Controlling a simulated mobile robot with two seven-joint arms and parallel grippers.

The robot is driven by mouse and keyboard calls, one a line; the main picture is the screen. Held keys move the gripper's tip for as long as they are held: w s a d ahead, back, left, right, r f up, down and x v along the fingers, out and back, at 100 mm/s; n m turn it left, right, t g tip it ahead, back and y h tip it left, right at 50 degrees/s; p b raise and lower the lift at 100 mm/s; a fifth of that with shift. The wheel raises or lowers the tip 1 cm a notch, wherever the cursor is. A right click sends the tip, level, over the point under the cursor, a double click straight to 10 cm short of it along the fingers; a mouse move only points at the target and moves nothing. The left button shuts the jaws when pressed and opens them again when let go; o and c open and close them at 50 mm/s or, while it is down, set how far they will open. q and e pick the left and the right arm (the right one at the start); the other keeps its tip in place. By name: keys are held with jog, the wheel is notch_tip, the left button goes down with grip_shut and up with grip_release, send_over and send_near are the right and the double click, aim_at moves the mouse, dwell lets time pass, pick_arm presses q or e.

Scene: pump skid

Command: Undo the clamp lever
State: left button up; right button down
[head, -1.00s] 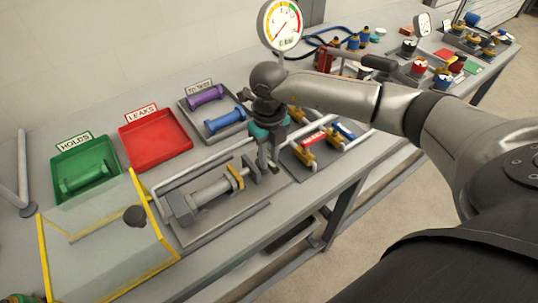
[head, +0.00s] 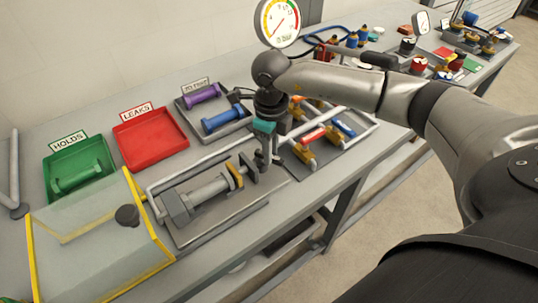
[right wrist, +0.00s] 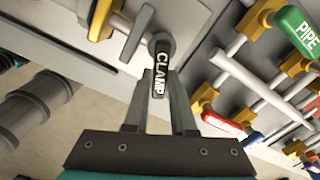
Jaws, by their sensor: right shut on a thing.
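The clamp lever (right wrist: 161,70) is a dark handle with a white CLAMP label, seen in the right wrist view. My right gripper (right wrist: 160,85) is shut on it, with one finger on each side of the label. In the head view my right gripper (head: 268,160) points down at the right end of the clamp fixture, and it mostly hides the lever there. The fixture (head: 235,215) is a grey plate carrying a grey test pipe (head: 208,192) that lies flat, with a yellow-brown ring near its right end. My left gripper is not in view.
A clear cover with yellow edges (head: 95,245) stands left of the fixture. A green tray (head: 105,160), a red tray (head: 175,130) and a grey tray with purple and blue pipes lie behind. Red- and blue-handled valves (head: 312,136) are close right of my gripper. A gauge (head: 277,20) stands behind.

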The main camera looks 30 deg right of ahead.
jog(key=n, duration=0.1)
jog(key=n+b, duration=0.1)
jog(key=n, duration=0.1)
jog(key=shift+w+d+n+b, duration=0.35)
jog(key=shift+n, duration=0.05)
jog(key=n, duration=0.1)
jog(key=n+b, duration=0.1)
jog(key=n, duration=0.1)
jog(key=shift+w+d+n+b, duration=0.25)
jog(key=shift+w+n+b, duration=0.05)
jog(key=shift+w, duration=0.1)
jog(key=n+b, duration=0.1)
jog(key=n, duration=0.1)
jog(key=w+n+b, duration=0.1)
jog(key=n, duration=0.2)
jog(key=shift+w+d, duration=0.1)
jog(key=shift+n, duration=0.4)
jog(key=c, duration=1)
grip_release()
notch_tip(320, 180, up, 15)
jog(key=shift+r+p, duration=0.2)
jog(key=shift+p, duration=0.9)
jog(key=shift+f, duration=0.1)
